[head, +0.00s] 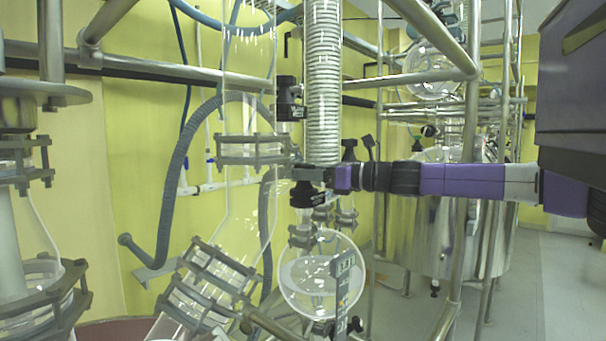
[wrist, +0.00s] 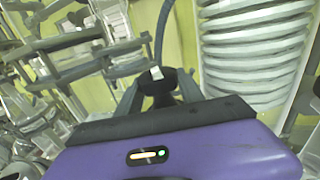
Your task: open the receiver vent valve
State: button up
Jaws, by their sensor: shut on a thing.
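My gripper (head: 326,178) reaches in from the right, level, to the foot of the coiled glass condenser (head: 323,90). In the wrist view my gripper (wrist: 160,95) has its two dark fingers shut on a black valve knob (wrist: 153,78) with a small pale mark on top. In the head view the black fittings at the condenser's foot and my gripper overlap, so the held knob is hard to pick out. The round glass receiver (head: 318,272) hangs below the gripper, with a pale band across it. The valve's stem and its angle are hidden.
Metal frame pipes (head: 170,60) cross behind and above. A clamped glass column (head: 250,150) stands just left of the gripper. A steel vessel (head: 440,230) stands behind the arm. Open floor (head: 560,285) shows at right.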

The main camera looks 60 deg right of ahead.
jog(key=shift+n+y+b, duration=0.5)
jog(key=shift+n+y, duration=0.5)
jog(key=shift+y, duration=0.5)
jog(key=shift+r+g+y, duration=0.1)
jog(key=shift+g+y, duration=0.2)
jog(key=o, duration=1.1)
jog(key=b+v, duration=0.3)
jog(key=v, duration=0.4)
jog(key=shift+s+d, duration=0.1)
jog(key=shift+s, duration=0.25)
